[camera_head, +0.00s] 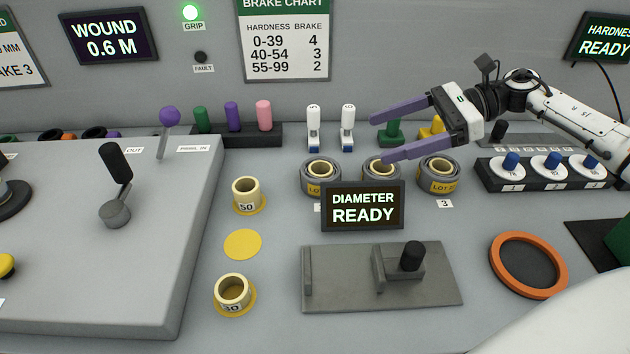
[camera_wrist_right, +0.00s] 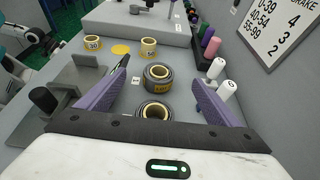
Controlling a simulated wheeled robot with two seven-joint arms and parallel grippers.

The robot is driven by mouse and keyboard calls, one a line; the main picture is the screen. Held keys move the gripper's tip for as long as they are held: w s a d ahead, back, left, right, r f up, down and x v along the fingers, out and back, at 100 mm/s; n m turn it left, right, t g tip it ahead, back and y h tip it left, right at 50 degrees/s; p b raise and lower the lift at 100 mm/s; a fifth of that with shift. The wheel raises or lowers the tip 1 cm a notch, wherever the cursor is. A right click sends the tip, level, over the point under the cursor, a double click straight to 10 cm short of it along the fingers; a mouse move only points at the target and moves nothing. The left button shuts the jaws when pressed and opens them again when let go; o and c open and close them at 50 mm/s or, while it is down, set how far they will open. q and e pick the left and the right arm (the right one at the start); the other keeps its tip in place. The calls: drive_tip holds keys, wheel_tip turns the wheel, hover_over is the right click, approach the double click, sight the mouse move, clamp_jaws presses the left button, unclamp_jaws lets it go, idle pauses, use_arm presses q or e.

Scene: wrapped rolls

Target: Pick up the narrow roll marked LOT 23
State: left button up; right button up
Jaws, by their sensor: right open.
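Three grey wrapped rolls with cream cores and yellow labels stand in a row in the head view: a left roll (camera_head: 308,184), a middle roll (camera_head: 371,163) and a right roll (camera_head: 438,173). The labels begin with LOT, but I cannot read the full numbers. My right gripper (camera_head: 376,136) has purple fingers spread open and empty, over and just behind the middle roll, partly covering it. In the right wrist view, two rolls (camera_wrist_right: 158,84) (camera_wrist_right: 140,111) show between and below the open fingers. My left gripper is not in view.
A DIAMETER READY display (camera_head: 362,207) stands in front of the rolls, partly hiding them. A grey gauge block (camera_head: 340,280) lies nearer. A tray of dials (camera_head: 532,180) is right; an orange ring (camera_head: 497,262) lies nearer.

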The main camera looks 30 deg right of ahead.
sight(330, 166)
wheel_tip(330, 166, down, 4)
drive_tip(key=shift+w+r+b, duration=0.1)
drive_tip(key=shift+r+b, duration=0.05)
drive_tip(key=shift+b, duration=1.05)
drive_tip(key=p+x, duration=0.1)
drive_tip(key=x, duration=0.4)
drive_tip(key=shift+w+a, duration=0.15)
drive_tip(key=shift+a, duration=0.1)
drive_tip(key=p+x, duration=0.1)
drive_tip(key=x, duration=0.5)
drive_tip(key=shift+a, duration=0.15)
drive_tip(key=c, duration=1.3)
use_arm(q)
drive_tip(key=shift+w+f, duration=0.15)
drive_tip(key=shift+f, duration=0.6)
use_arm(e)
drive_tip(key=shift+w, duration=0.1)
